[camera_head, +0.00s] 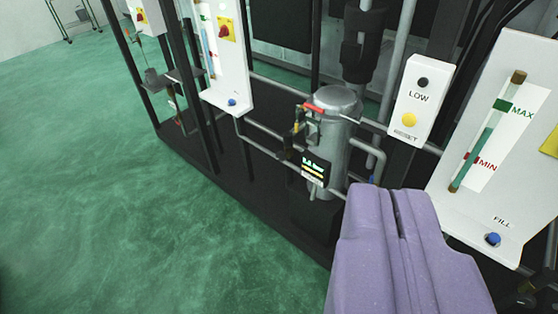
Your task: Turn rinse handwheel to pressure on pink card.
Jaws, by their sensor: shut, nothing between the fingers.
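My gripper (392,200) is in the lower right, its two purple fingers closed together with nothing held. No handwheel marked rinse and no pink card can be made out. Beyond the fingertips stands a metal canister (338,140) with a red lever (314,109) and brass fittings at its upper left. A small dark display (315,168) with lit green and yellow marks hangs at the canister's front; its reading is too small to be certain. The gripper appears apart from these parts.
A LOW/RESET box (416,112) stands behind the gripper. A white MAX/MIN gauge panel (500,200) with a blue FILL button (493,239) is at right. Another gauge panel (229,75) is at upper left. Pipes and black posts crowd the rack; green floor (130,220) is clear at left.

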